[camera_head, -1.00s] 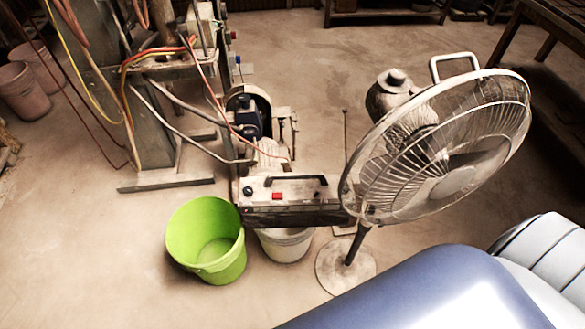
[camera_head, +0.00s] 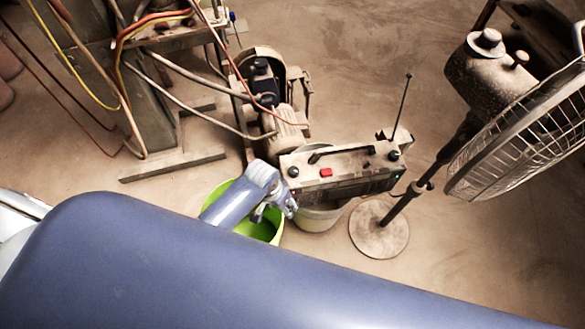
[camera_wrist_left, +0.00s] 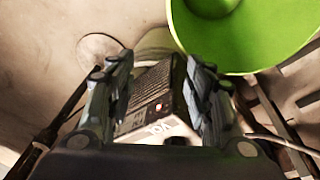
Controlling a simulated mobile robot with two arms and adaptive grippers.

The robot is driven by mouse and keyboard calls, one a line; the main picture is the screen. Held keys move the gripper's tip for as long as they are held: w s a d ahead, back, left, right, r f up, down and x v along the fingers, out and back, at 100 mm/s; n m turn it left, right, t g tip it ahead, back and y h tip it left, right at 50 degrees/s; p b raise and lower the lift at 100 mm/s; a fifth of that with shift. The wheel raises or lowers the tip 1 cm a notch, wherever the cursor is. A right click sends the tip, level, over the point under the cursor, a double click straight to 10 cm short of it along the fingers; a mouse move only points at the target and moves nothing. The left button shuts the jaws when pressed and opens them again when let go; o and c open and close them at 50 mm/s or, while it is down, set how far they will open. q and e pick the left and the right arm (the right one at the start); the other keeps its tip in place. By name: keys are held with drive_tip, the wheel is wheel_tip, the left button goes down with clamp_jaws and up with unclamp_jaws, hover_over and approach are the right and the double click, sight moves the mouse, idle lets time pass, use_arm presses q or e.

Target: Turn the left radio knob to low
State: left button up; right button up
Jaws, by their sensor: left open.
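The radio (camera_head: 345,176) is a dusty, boxy set with a dark handle and a red button (camera_head: 326,173). It sits over a pale bucket. Its left knob (camera_head: 293,171) is black, on the top at the left end; I cannot read its setting. My left gripper (camera_head: 283,203) is in front of the radio's left end, just below that knob. My right gripper is out of view.
A green bucket (camera_head: 266,230) is below my left gripper, partly hidden by my arm. The pale bucket (camera_head: 320,218) is under the radio. A standing fan (camera_head: 520,130) is at the right, its round base (camera_head: 379,229) near the radio. A motor machine (camera_head: 268,90) with hoses stands behind.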

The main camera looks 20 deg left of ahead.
use_arm(q)
drive_tip(key=w+d+r+m, duration=0.1)
drive_tip(key=w+d+r, duration=0.3)
drive_tip(key=r, duration=0.6)
drive_tip(key=g+y, duration=0.2)
approach(294, 170)
drive_tip(key=shift+s+a+f+m+b, duration=0.1)
drive_tip(key=shift+s+f+m+b, duration=0.05)
drive_tip(key=shift+f+b, duration=0.15)
drive_tip(key=shift+s+a+f+m+b, duration=0.1)
drive_tip(key=shift+f+m+b, duration=0.1)
drive_tip(key=shift+f, duration=0.25)
wheel_tip(294, 170, down, 7)
drive_tip(key=shift+w+r+b, duration=0.1)
drive_tip(key=shift+b, duration=0.5)
drive_tip(key=shift+f, duration=0.4)
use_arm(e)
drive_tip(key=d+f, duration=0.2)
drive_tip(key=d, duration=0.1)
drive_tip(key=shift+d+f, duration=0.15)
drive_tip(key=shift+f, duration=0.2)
